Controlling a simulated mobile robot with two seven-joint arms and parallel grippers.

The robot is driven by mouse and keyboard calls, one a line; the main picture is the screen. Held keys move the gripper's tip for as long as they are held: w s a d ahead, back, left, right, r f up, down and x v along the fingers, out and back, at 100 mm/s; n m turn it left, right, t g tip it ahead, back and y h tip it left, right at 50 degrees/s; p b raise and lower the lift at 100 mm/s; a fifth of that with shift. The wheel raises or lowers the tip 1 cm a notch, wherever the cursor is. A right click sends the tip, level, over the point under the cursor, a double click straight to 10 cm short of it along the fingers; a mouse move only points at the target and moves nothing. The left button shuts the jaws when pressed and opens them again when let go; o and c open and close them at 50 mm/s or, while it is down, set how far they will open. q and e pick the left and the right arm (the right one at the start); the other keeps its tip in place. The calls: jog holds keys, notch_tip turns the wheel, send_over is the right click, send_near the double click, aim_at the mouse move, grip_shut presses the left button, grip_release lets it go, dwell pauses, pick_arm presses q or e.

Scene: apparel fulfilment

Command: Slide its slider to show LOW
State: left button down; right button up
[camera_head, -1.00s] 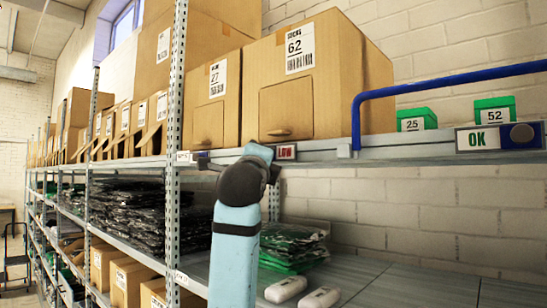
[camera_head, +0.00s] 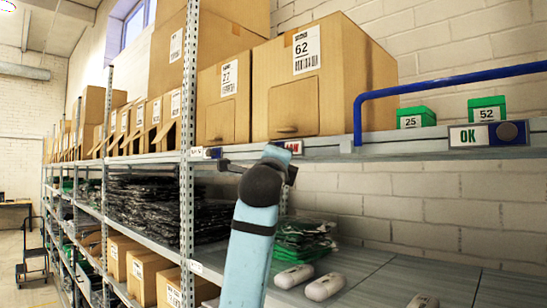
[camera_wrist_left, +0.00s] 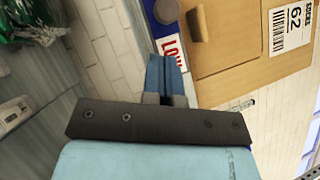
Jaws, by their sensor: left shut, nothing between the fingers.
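A sign strip on the shelf edge below the boxes shows a red LOW panel (camera_head: 293,147), partly hidden by my gripper. In the left wrist view LOW (camera_wrist_left: 172,50) reads sideways, with a dark round slider knob (camera_wrist_left: 165,10) beside it on a blue plate. My left gripper (camera_head: 276,152) is in front of this strip. Its blue fingers (camera_wrist_left: 163,72) are shut and empty, overlapping the LOW panel in the picture; I cannot tell whether they touch it. A second sign (camera_head: 480,135), far right, shows green OK with its knob at the right. My right gripper is not in view.
Cardboard box 62 (camera_head: 335,95) and box 27 (camera_head: 222,105) stand above the strip. A blue rail (camera_head: 450,79) and green boxes (camera_head: 416,112) are to the right. The lower shelf holds bagged garments (camera_head: 300,240) and white devices (camera_head: 294,276).

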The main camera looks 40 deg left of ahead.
pick_arm(q)
jog(key=b+v, duration=0.3)
jog(key=v, duration=0.7)
jog(key=shift+d, duration=0.2)
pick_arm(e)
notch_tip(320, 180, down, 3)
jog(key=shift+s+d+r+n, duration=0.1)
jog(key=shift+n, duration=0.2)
pick_arm(q)
jog(key=shift+w+a+f, duration=0.1)
jog(key=shift+f, duration=0.05)
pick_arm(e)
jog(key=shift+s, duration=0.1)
